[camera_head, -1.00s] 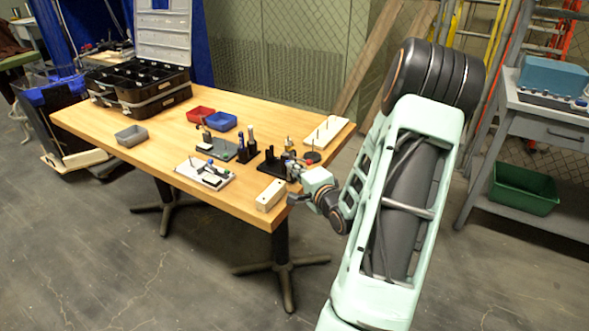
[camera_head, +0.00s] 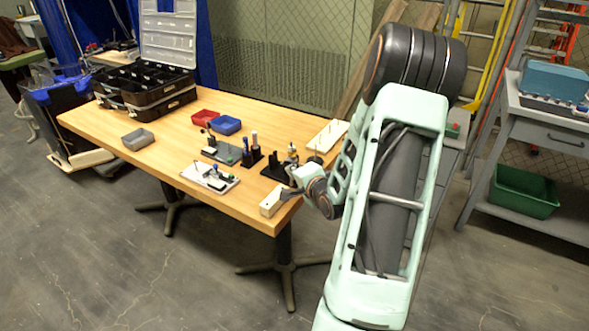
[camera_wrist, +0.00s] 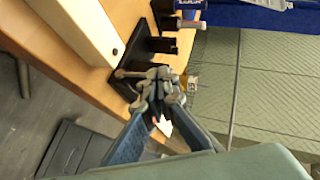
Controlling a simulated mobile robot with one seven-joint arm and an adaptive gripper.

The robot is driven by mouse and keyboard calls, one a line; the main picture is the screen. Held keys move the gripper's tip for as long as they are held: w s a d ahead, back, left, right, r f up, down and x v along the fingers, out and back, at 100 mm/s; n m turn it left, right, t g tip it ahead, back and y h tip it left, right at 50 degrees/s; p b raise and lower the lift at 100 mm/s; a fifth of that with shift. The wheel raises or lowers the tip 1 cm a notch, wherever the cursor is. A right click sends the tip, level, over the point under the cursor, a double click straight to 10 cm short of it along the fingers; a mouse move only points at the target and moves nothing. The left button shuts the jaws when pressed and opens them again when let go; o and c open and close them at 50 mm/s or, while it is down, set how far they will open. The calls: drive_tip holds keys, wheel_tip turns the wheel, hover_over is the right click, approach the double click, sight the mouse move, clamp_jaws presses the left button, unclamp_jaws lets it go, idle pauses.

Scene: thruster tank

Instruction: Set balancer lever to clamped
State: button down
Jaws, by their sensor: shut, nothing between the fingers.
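A black fixture (camera_head: 274,170) with upright posts stands near the right end of the wooden table. In the wrist view its black base (camera_wrist: 128,62) lies just beyond my fingertips. A short bar with a rounded end (camera_wrist: 128,74) shows there beside the fingers; I cannot tell whether it is the balancer lever, or its setting. My gripper (camera_wrist: 160,92) is shut and empty, its fingertips close to the fixture; contact is unclear. In the head view my gripper (camera_head: 290,187) is at the table's front right edge, partly hidden by my arm.
A pale block (camera_head: 270,200) sits at the table edge by my gripper, also in the wrist view (camera_wrist: 82,28). A white tray (camera_head: 208,178), a green-grey plate (camera_head: 226,153) and a white pegboard (camera_head: 328,136) stand nearby.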

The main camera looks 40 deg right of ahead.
drive_tip(key=shift+w+a+f+n+g+h+p, duration=0.1)
drive_tip(key=shift+w+a+n+g+h, duration=0.2)
drive_tip(key=shift+w+g, duration=0.45)
drive_tip(key=shift+w+a+r+n+g+h+p, duration=0.15)
drive_tip(key=shift+w+a+n+g, duration=0.15)
drive_tip(key=shift+w+n+g, duration=0.5)
drive_tip(key=shift+w+a+f+g+h+p, duration=0.15)
drive_tip(key=shift+w+a+g, duration=0.25)
drive_tip(key=shift+g, duration=0.65)
drive_tip(key=w+b, duration=0.1)
drive_tip(key=f+b, duration=0.1)
drive_tip(key=b, duration=0.1)
drive_tip(key=shift+w+a+f, duration=0.1)
drive_tip(key=shift+w+a, duration=0.1)
drive_tip(key=shift+w, duration=0.2)
drive_tip(key=shift+s, duration=0.1)
drive_tip(key=shift+s+d+f+b, duration=0.25)
drive_tip(key=shift+s+d+b, duration=0.05)
drive_tip(key=shift+s+b, duration=0.35)
drive_tip(key=shift+r, duration=0.1)
